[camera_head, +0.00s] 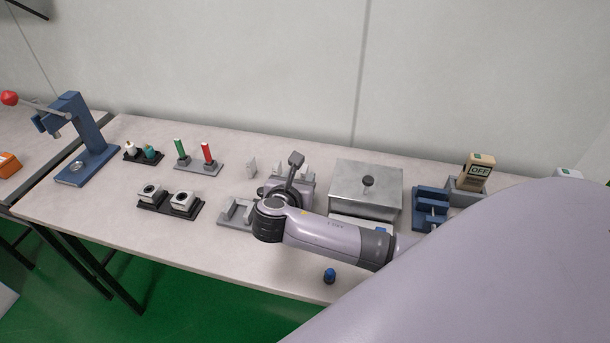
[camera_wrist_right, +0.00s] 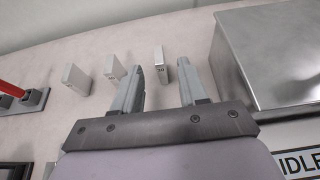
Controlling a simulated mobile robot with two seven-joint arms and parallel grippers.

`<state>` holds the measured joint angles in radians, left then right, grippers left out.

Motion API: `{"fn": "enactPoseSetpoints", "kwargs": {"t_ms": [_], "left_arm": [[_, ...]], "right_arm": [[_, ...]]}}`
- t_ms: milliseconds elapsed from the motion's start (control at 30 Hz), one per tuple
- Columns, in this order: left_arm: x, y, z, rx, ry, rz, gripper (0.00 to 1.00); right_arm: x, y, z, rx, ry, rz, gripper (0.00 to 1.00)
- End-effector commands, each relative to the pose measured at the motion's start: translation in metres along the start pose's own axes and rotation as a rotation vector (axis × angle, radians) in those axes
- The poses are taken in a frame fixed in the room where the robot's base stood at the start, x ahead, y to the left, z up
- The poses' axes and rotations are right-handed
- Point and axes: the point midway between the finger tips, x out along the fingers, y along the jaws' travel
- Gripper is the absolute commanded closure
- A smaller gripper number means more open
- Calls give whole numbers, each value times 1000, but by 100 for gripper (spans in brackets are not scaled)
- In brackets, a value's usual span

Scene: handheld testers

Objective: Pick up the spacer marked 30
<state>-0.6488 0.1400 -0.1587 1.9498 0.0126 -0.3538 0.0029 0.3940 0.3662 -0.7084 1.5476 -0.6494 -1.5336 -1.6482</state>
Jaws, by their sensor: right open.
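Three small pale upright spacers stand in a row in the right wrist view: a left one (camera_wrist_right: 75,78), a middle one (camera_wrist_right: 114,70) and a right one (camera_wrist_right: 160,66). Each has a small dark mark; the marks are too small to read surely, so I cannot be certain which is 30. My right gripper (camera_wrist_right: 161,76) is open and empty, its fingers pointing at the right spacer, which shows in the gap between the fingertips. In the head view the left spacer (camera_head: 252,167) stands clear, and my right gripper (camera_head: 291,182) partly covers the other two. My left gripper is not in view.
A metal box with a knobbed lid (camera_head: 366,188) stands close right of the gripper. A grey cradle (camera_head: 236,213) lies front left. A stand with green and red pins (camera_head: 198,166) is farther left. A blue vise (camera_head: 430,208) is at right. The wall is behind.

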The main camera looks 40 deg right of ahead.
Motion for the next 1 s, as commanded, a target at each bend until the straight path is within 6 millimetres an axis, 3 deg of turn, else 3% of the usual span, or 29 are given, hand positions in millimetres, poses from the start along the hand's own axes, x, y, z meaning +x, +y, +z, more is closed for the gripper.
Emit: {"fn": "enactPoseSetpoints", "kwargs": {"t_ms": [233,567,700,1000], "left_arm": [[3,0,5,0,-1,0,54],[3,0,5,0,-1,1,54],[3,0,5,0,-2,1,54],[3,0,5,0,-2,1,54]], "right_arm": [[36,0,0,0,-1,-3,57],[42,1,0,1,1,0,57],[42,1,0,1,1,0,100],[42,1,0,1,0,0,100]]}}
